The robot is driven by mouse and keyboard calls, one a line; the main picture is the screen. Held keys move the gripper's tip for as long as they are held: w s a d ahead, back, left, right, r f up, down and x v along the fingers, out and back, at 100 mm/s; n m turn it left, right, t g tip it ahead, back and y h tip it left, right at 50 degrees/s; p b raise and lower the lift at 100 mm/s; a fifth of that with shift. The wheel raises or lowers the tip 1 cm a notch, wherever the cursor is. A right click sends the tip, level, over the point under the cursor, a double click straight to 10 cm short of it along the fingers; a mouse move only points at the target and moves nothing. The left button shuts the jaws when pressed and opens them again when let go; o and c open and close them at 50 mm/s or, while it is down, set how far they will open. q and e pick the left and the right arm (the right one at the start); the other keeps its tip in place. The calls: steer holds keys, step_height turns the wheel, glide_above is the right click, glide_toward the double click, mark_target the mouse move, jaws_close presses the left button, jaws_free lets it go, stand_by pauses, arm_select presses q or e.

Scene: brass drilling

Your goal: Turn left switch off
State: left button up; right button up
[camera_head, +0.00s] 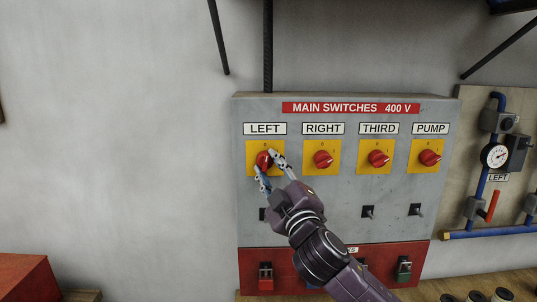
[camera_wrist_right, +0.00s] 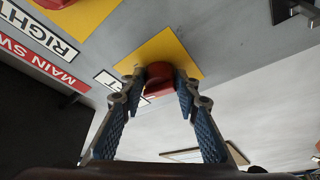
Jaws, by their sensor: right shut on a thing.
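The left switch is a red rotary knob (camera_head: 264,160) on a yellow plate (camera_head: 251,147) under the LEFT label (camera_head: 265,129) of the grey switch panel (camera_head: 340,220). My right gripper (camera_head: 269,163) reaches up to it from below right, one finger on each side of the knob. In the right wrist view the red knob (camera_wrist_right: 159,80) sits between the tips of the blue-padded fingers (camera_wrist_right: 160,86), and the gripper is shut on it. The fingers partly hide the knob and its plate markings. My left gripper is in neither view.
The RIGHT (camera_head: 323,159), THIRD (camera_head: 378,158) and PUMP (camera_head: 429,157) knobs sit in a row to the right. Small toggles (camera_head: 368,212) and a red lower box (camera_head: 252,268) are below. A gauge (camera_head: 495,156) with blue pipes is at far right. The wall at left is bare.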

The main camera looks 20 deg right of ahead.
steer(key=shift+r+n+p, duration=0.25)
steer(key=shift+n+p, duration=0.65)
steer(key=shift+f+n+g+y+p, duration=0.1)
steer(key=shift+n+g+y+p, duration=0.2)
steer(key=o, duration=1.2)
steer(key=shift+c, duration=0.2)
steer(key=shift+s+f, duration=0.1)
steer(key=v, duration=1.2)
